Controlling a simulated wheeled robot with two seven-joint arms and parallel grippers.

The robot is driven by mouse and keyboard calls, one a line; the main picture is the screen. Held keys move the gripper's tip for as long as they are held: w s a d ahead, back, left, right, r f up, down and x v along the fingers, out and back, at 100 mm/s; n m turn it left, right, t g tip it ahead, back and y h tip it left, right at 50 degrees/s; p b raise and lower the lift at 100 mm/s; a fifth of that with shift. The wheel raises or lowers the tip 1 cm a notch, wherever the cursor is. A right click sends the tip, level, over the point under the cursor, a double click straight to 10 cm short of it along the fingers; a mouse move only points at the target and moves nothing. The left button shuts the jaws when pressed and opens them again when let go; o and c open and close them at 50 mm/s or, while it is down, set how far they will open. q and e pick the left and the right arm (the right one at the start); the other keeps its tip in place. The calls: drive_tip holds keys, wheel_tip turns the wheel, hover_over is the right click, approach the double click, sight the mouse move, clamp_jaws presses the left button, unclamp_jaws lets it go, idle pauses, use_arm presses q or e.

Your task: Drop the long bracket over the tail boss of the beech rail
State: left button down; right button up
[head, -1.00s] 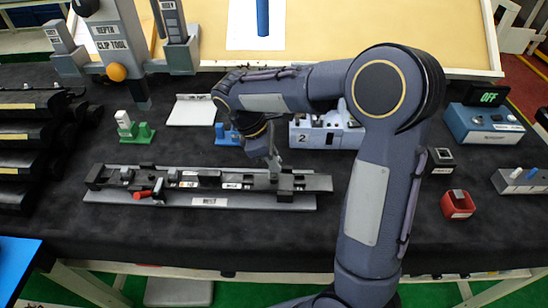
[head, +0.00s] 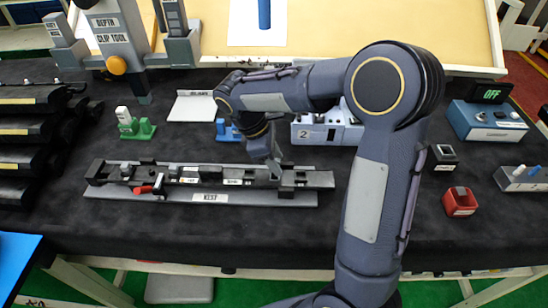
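My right gripper (head: 273,172) points down at the right part of a long black fixture (head: 110,176) on a grey base plate (head: 135,195). Its fingertips are small and dark against the fixture, so I cannot tell whether they are open or hold a piece. Several small pale-labelled pieces lie along the fixture, and a red-handled clamp (head: 152,189) sits at its left part. I cannot pick out the long bracket, the tail boss or a beech-coloured rail for certain. My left gripper is not in view.
Behind the fixture stand a green block (head: 144,130), a white plate (head: 196,107) and a blue-grey holder marked 2 (head: 312,133). Black trays stack at left. The mat in front is clear.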

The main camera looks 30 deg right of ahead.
drive_tip(key=shift+w+a+r, duration=0.1)
drive_tip(key=shift+a+r, duration=0.05)
drive_tip(key=shift+r, duration=0.2)
drive_tip(key=w+a, duration=0.2)
drive_tip(key=a, duration=0.1)
drive_tip(key=w+a, duration=0.2)
drive_tip(key=a, duration=0.2)
drive_tip(key=w+a, duration=0.2)
drive_tip(key=a, duration=0.1)
drive_tip(key=shift+w+a+r+b, duration=0.15)
drive_tip(key=shift+a+r+b, duration=0.05)
drive_tip(key=shift+b, duration=0.15)
